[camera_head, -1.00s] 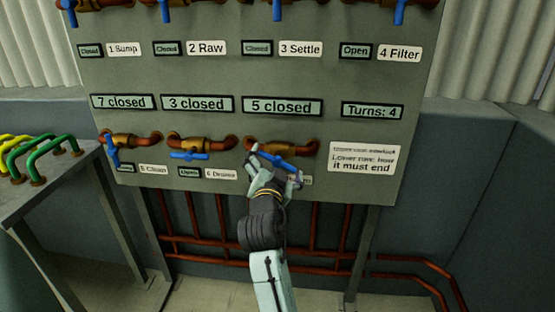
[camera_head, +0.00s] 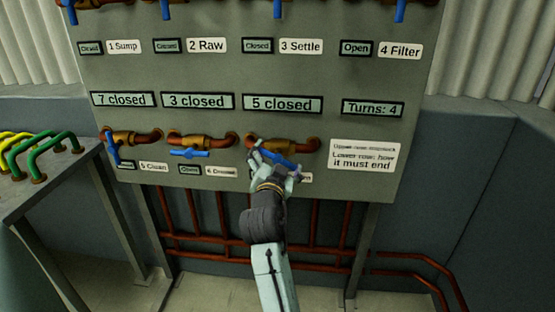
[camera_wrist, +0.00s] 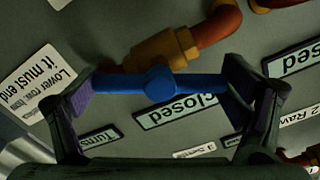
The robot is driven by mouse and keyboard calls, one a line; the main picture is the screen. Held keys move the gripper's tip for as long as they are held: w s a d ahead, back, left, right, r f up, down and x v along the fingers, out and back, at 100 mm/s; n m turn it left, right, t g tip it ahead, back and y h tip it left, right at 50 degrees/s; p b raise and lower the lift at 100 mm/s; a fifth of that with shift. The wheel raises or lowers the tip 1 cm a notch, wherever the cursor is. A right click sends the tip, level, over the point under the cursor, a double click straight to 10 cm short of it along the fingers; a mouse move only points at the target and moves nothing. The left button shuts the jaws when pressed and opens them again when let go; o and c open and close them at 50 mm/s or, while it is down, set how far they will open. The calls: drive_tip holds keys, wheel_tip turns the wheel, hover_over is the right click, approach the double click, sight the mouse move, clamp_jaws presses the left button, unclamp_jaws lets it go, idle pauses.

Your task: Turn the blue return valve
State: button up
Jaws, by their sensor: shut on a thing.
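The blue lever handle (camera_head: 284,160) sits on the rightmost lower valve, whose brass body (camera_head: 270,146) joins a copper pipe. Its label is mostly hidden behind my gripper (camera_head: 277,163); only its last letters show. The handle slopes down to the right in the head view. In the wrist view, the handle (camera_wrist: 160,84) spans the space between my two fingers, one at each end, with its round hub in the middle. My gripper is shut on it lengthwise.
The two other lower valves have blue handles, 5 (camera_head: 113,150) pointing down and 6 (camera_head: 190,154) level. Upper-row valves 1 to 4 hang above. A display (camera_head: 372,111) reads "Turns: 4". A table (camera_head: 60,190) with green and yellow handles stands left.

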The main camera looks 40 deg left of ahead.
drive_tip(key=shift+n, duration=0.3)
drive_tip(key=shift+n+p, duration=0.9)
drive_tip(key=shift+n, duration=1.6)
drive_tip(key=o, duration=0.9)
drive_tip(key=shift+s, duration=0.1)
drive_tip(key=v, duration=1.2)
